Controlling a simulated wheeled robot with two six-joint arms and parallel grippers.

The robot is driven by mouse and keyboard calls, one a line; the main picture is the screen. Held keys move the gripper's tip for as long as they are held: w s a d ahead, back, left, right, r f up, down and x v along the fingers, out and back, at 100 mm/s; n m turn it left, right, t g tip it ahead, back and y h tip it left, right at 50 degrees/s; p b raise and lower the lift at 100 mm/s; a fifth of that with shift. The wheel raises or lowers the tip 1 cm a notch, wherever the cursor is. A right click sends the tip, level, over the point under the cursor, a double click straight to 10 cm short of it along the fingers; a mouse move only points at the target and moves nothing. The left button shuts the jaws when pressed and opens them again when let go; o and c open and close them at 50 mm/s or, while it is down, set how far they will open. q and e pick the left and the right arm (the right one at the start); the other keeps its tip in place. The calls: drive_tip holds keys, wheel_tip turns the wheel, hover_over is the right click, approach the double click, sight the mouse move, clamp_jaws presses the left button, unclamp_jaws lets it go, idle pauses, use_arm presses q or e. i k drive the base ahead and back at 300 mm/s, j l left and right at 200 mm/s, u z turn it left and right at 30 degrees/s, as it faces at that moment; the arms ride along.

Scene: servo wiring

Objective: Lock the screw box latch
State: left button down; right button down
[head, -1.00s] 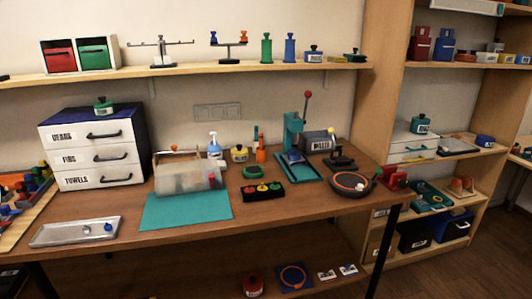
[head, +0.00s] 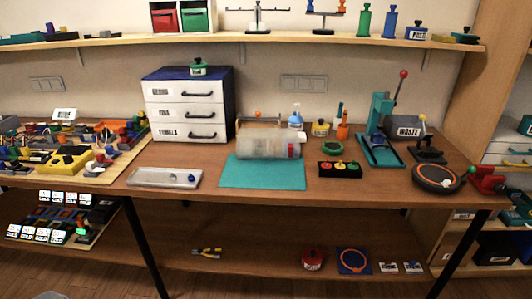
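A translucent, frosted box (head: 262,147) sits on the teal mat (head: 240,173) at the middle of the bench. It may be the screw box, but no label on it can be read. A small red part (head: 292,150) shows at its right end; whether this is a latch I cannot tell. A wooden part (head: 243,126) shows behind the box. Neither of my grippers is in view.
Left of the mat lie a metal tray (head: 150,178) and a white drawer unit (head: 183,112). Right of it are a black block with coloured buttons (head: 322,170), a teal press (head: 379,150) and a round black pad (head: 425,184). The mat's front is clear.

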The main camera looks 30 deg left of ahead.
sight(290, 145)
drive_tip(key=i+l+u, duration=0.35)
drive_tip(key=i+l, duration=0.2)
drive_tip(key=i+l+u, duration=0.2)
drive_tip(key=l, duration=0.2)
drive_tip(key=i+l+u, duration=0.35)
drive_tip(key=i+l, duration=0.15)
drive_tip(key=l, duration=0.3)
drive_tip(key=i+l+u, duration=0.2)
drive_tip(key=l, duration=0.2)
